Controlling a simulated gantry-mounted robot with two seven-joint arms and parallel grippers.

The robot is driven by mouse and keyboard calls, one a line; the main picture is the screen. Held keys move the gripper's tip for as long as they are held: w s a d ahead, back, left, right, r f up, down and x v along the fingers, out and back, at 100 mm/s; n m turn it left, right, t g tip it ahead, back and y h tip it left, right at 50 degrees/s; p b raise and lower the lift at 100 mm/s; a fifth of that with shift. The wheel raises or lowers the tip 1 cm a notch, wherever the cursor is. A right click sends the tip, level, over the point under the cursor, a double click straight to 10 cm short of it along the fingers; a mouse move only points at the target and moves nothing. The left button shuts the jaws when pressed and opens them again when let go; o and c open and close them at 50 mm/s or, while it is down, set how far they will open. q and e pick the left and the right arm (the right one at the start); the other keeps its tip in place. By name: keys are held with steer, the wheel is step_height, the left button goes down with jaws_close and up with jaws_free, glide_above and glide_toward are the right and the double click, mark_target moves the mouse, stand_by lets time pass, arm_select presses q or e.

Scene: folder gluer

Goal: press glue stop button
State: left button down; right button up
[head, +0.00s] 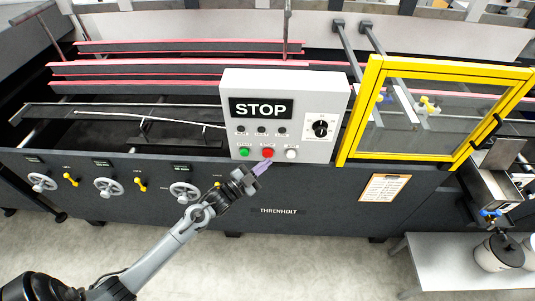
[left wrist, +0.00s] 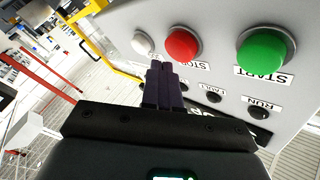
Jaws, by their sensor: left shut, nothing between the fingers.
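A light grey control box (head: 285,85) with a black STOP sign stands at the middle of the machine. Its bottom row holds a green button (head: 244,151), a red button (head: 268,152) and a white button (head: 291,154). The left wrist view shows the red button (left wrist: 182,45), labelled STOP, between the white button (left wrist: 143,43) and the green START button (left wrist: 265,50). My left gripper (head: 265,166) is shut and empty, its tips just below the red button in the head view. In the left wrist view its fingertips (left wrist: 161,66) appear near the red button; I cannot tell whether they touch. My right gripper is not in view.
A rotary knob (head: 320,128) is on the right of the box. A yellow-framed guard (head: 368,85) stands right of it. Handwheels (head: 186,192) line the machine's front at left, and a clipboard (head: 384,188) hangs at right. The floor in front is clear.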

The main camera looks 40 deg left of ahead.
arm_select(q)
steer(key=shift+d, duration=0.1)
steer(key=s+d+p, duration=0.1)
steer(key=s, duration=0.1)
steer(key=s+d+p, duration=0.1)
steer(key=s+d, duration=0.1)
steer(key=shift+p, duration=0.4)
stand_by(0.8)
